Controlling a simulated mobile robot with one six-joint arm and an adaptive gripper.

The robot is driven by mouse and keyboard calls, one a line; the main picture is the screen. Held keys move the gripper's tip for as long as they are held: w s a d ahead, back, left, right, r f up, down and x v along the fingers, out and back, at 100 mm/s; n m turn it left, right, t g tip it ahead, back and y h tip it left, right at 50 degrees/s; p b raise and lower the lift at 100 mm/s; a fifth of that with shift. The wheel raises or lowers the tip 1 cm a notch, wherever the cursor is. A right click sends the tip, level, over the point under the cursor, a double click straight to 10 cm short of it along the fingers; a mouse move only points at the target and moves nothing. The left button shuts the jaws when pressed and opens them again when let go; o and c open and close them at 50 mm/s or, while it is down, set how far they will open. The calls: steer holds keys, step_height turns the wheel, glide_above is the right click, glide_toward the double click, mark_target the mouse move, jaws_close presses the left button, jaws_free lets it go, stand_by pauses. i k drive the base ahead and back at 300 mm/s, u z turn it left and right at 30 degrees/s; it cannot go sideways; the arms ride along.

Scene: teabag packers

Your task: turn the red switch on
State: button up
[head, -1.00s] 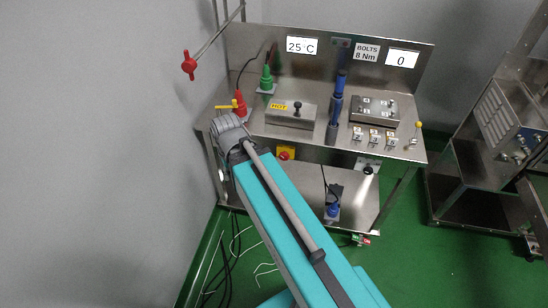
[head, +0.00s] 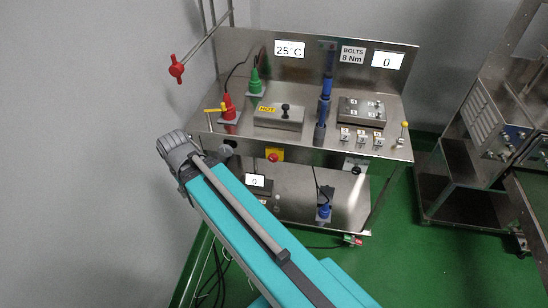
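A red rotary switch (head: 273,157) on a yellow plate sits on the front of the steel bench, just under the worktop edge. It is small in the head view, and I cannot tell which way its knob is turned. My teal arm reaches up from the bottom of the head view toward the left end of the bench. My gripper is not in view.
The steel bench (head: 400,153) carries a red connector (head: 228,106), a green connector (head: 255,82), a box marked HOT (head: 279,117) and a blue tool (head: 325,92). A red valve handle (head: 177,68) sticks out at the left.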

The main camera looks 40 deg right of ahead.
mark_target(273, 158)
steer(key=z, duration=0.05)
steer(key=k, duration=1.5)
steer(key=z, duration=1)
steer(key=i, duration=1.05)
steer(key=z, duration=0.05)
